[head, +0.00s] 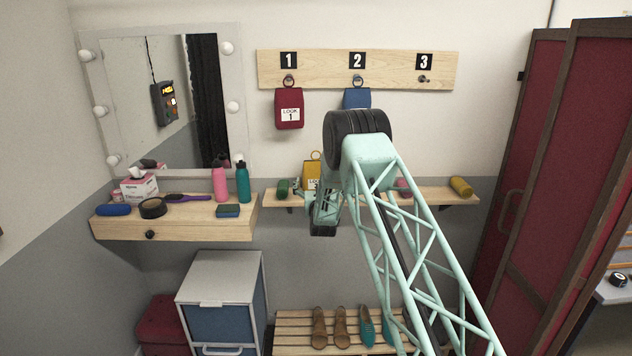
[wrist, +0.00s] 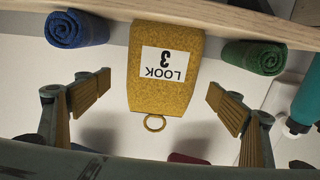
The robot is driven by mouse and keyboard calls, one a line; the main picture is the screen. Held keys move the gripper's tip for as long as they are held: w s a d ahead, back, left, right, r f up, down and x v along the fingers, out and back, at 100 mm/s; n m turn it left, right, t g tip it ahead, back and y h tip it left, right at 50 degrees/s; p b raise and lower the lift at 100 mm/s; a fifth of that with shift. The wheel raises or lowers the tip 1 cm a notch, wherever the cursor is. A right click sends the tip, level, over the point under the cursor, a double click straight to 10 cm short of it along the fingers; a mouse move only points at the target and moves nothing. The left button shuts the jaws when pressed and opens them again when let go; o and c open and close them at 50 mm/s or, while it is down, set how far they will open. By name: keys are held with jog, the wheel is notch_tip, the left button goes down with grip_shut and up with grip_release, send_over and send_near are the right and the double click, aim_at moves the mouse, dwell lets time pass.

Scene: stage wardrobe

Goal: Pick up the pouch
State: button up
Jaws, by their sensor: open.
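The pouch, mustard yellow with a white LOOK 3 label and a ring, stands on the wall shelf in the head view (head: 312,172); my arm covers part of it. In the wrist view the pouch (wrist: 165,100) appears upside down in the middle, its ring at the lower end. My gripper (wrist: 158,90) is open, with one finger to each side of the pouch and clear gaps between; neither finger touches it. In the head view my gripper is mostly hidden by my own wrist, close to the pouch.
The shelf (head: 460,195) also holds a green roll (head: 283,188) and a yellow roll (head: 461,186). A blue roll (wrist: 76,30) lies on the pouch's other side. Red (head: 289,107) and blue (head: 357,98) pouches hang above; peg 3 (head: 423,79) is bare.

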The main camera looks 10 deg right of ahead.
aim_at(316, 178)
jog(key=shift+w, duration=0.1)
jog(key=shift+w+d, duration=0.15)
jog(key=shift+w, duration=2.3)
jog(key=shift+c, duration=0.7)
jog(key=c, duration=0.8)
